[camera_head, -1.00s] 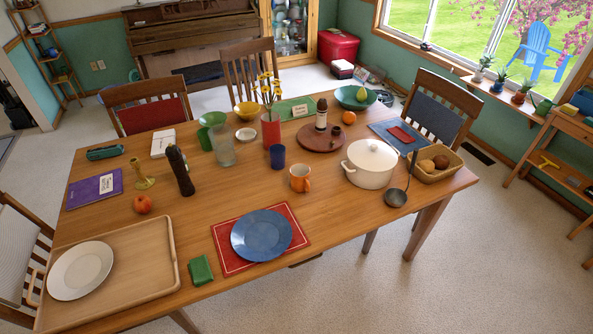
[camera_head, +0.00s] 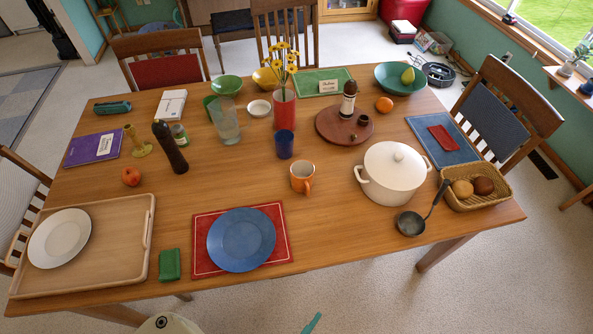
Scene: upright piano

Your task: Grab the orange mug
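The orange mug (camera_head: 302,177) stands upright near the middle of the wooden table (camera_head: 340,235). Its handle faces the front right, toward the camera. The mug is behind and to the right of the blue plate, left of the white pot, and in front of the dark blue cup. Nothing touches it.
A white lidded pot (camera_head: 394,173) and a ladle (camera_head: 412,222) stand to the mug's right. A dark blue cup (camera_head: 284,144) is behind it. A blue plate (camera_head: 241,239) on a red mat lies front left. Bare wood surrounds the mug.

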